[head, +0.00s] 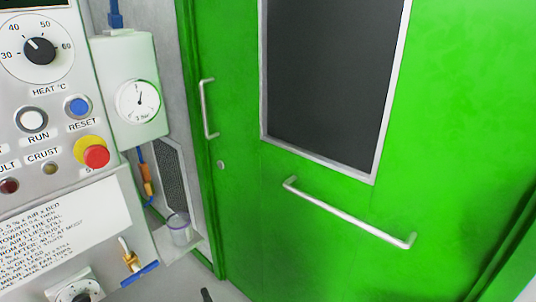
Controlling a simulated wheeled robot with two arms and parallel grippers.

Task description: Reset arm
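Neither of my grippers shows in the head view, so their state and anything in them are hidden from me. A small dark shape (206,294) is cut off by the bottom edge; I cannot tell what it is. A control panel (110,190) fills the left side. It bears a heat dial (40,50), a white RUN button (32,119), a blue RESET button (78,106) and a red stop button (96,156) on a yellow base.
A green door (235,150) with a dark window (330,70), a vertical handle (207,108) and a long bar handle (345,213) fills the middle and right. A pressure gauge (138,101), a blue-handled valve (139,275) and a clear cup (180,230) are at left.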

